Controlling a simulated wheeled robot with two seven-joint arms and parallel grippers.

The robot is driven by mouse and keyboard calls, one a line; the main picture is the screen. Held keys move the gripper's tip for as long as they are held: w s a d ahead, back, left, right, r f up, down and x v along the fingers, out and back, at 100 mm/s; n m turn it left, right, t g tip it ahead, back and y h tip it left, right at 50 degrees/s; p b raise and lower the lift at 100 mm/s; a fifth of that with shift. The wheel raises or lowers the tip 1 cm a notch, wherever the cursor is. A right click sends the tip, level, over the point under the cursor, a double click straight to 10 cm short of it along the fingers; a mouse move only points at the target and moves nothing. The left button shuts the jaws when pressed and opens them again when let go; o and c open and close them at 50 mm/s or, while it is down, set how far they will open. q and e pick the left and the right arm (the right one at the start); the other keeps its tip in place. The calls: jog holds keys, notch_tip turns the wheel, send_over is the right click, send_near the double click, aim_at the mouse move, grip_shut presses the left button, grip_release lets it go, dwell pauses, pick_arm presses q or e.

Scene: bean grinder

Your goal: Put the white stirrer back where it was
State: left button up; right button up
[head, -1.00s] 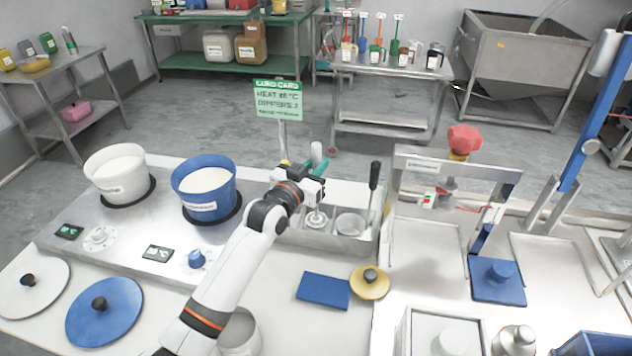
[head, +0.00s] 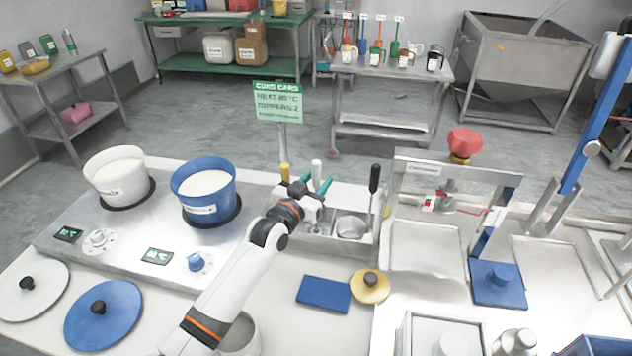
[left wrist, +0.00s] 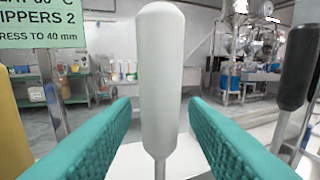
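The white stirrer's handle (head: 316,170) stands upright at the metal rack (head: 345,246), between a yellow handle (head: 285,173) and a black handle (head: 374,179). In the left wrist view the white handle (left wrist: 159,80) rises in the middle with a thin rod below it. My left gripper (head: 315,185) is open, with one teal finger on each side of the handle. In the left wrist view a gap shows between each finger and the handle, so it is not gripped. The stirrer's lower end is hidden there. My right gripper is not in view.
A white pot (head: 118,182) and a blue pot (head: 203,200) stand on the hot plate left of the rack. A green sign (head: 278,103) stands behind it. A blue plate (head: 323,294) and a yellow lid (head: 370,286) lie in front. A metal frame (head: 402,180) stands to the right.

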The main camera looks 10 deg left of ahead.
pick_arm(q)
jog(key=b+v, duration=0.1)
jog(key=v, duration=1.1)
jog(key=shift+r, duration=0.1)
